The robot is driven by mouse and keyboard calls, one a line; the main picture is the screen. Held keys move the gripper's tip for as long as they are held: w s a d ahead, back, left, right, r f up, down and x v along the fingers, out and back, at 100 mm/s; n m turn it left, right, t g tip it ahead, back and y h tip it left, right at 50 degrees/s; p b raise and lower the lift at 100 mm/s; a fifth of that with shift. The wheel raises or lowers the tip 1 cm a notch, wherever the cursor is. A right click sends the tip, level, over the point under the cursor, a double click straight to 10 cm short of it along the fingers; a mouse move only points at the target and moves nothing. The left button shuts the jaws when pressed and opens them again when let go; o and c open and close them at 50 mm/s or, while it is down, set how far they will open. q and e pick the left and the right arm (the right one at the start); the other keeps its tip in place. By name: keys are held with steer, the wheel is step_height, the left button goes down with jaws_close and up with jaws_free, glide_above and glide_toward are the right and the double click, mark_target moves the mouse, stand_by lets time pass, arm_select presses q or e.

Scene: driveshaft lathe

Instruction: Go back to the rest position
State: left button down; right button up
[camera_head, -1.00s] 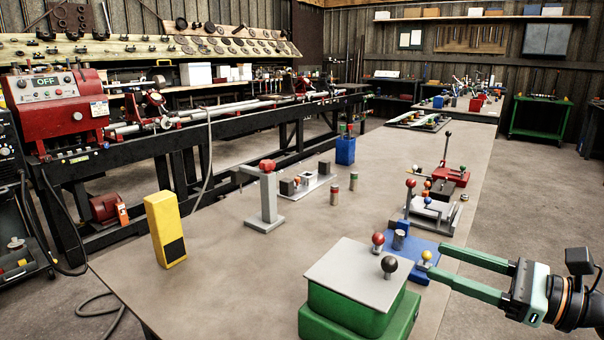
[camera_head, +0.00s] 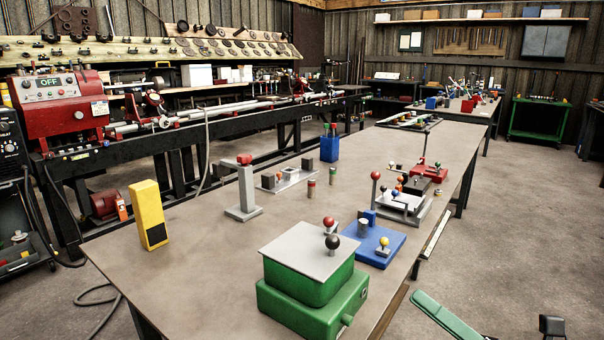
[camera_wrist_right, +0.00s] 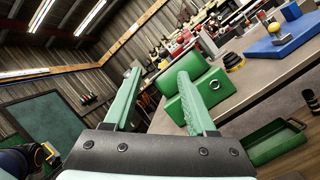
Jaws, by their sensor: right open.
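My right gripper (camera_wrist_right: 160,95) is open and empty in the right wrist view, its two green fingers apart. In the head view only part of a green finger of the right gripper (camera_head: 445,315) shows at the lower right, off the table's right edge and over the floor. My left gripper is not in view. The nearest thing on the table (camera_head: 205,285) is a green box with a grey top (camera_head: 310,280), which also shows behind the fingers in the right wrist view (camera_wrist_right: 205,85).
A blue plate with knobs (camera_head: 375,250), a red fixture (camera_head: 428,170), a yellow block (camera_head: 148,215) and a grey stand (camera_head: 245,195) are on the table. A lathe (camera_head: 65,105) stands behind at left. Open floor (camera_head: 530,230) lies right of the table.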

steer(key=s+a+f+m+t+h, duration=0.1)
steer(key=s+f+m+t+h, duration=0.35)
steer(key=m, duration=1.05)
steer(key=s+a+f+m+g+h, duration=0.15)
steer(key=f+m+h, duration=0.45)
steer(key=f+m, duration=0.6)
arm_select(q)
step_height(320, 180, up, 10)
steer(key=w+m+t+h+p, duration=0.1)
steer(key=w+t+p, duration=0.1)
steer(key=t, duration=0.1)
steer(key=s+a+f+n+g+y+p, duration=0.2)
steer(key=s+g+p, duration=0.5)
steer(key=p, duration=1.3)
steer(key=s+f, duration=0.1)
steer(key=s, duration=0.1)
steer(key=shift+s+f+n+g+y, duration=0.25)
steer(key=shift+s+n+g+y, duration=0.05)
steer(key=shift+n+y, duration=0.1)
arm_select(e)
steer(key=s+d+f+m+g+h, duration=0.1)
steer(key=s+f+m+g+h, duration=0.1)
steer(key=s+m+g, duration=0.5)
steer(key=s+g+h, duration=0.1)
steer(key=s, duration=0.1)
steer(key=shift+s+d+f, duration=0.15)
steer(key=shift+s+d, duration=0.05)
steer(key=shift+s, duration=0.15)
